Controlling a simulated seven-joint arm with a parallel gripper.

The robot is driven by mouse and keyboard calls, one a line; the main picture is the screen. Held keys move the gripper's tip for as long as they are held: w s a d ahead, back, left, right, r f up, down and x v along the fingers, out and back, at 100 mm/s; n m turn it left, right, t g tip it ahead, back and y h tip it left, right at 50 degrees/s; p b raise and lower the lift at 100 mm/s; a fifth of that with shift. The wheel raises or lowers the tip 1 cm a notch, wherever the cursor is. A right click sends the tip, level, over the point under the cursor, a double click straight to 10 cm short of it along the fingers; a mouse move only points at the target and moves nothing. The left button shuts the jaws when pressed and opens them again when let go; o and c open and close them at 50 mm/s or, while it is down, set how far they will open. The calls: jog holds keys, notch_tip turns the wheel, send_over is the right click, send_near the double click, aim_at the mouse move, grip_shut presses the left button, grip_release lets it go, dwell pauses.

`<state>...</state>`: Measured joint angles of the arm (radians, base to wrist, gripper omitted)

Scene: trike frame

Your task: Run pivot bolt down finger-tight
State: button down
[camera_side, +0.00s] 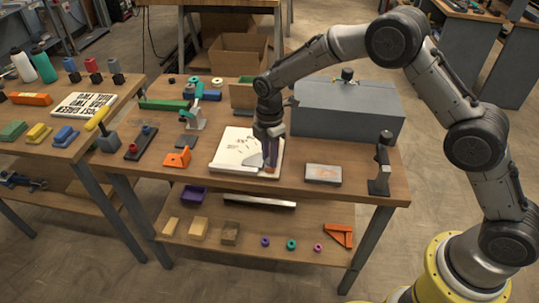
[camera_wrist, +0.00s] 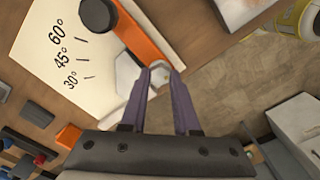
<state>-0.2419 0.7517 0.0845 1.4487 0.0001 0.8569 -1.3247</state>
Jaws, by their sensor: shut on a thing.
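My gripper (camera_wrist: 161,73) points down at the orange bar's end, its two purple fingers closed on a small pale round piece (camera_wrist: 160,65), which looks like the pivot bolt's head. The fingers hide most of it, so how far it sits in the bar cannot be told. The orange bar (camera_wrist: 143,34) lies across a white board (camera_wrist: 62,68) printed with 30°, 45° and 60° marks. A dark round knob (camera_wrist: 97,14) is near the bar's other end. A pale hexagonal shape (camera_wrist: 128,72) shows beside the left finger. In the side view, my gripper (camera_side: 270,168) is at the board's right front (camera_side: 228,160).
A flat grey-topped block (camera_side: 323,174) and a dark upright stand (camera_side: 381,168) are to the right. A large grey case (camera_side: 345,110) stands behind. An orange bracket (camera_side: 177,157) and a dark tray with pegs (camera_side: 140,144) lie left. The table's front edge is close.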

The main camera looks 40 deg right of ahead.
jog(key=m, duration=1)
jog(key=shift+r+m, duration=0.1)
jog(key=shift+m, duration=0.3)
jog(key=m, duration=0.4)
jog(key=shift+m, duration=0.3)
jog(key=m, duration=0.5)
jog(key=shift+d+r, duration=0.1)
jog(key=m, duration=0.9)
jog(key=shift+w+m, duration=0.1)
jog(key=shift+m, duration=0.2)
jog(key=m, duration=0.4)
jog(key=shift+r, duration=0.1)
jog(key=m, duration=0.4)
jog(key=shift+m, duration=0.6)
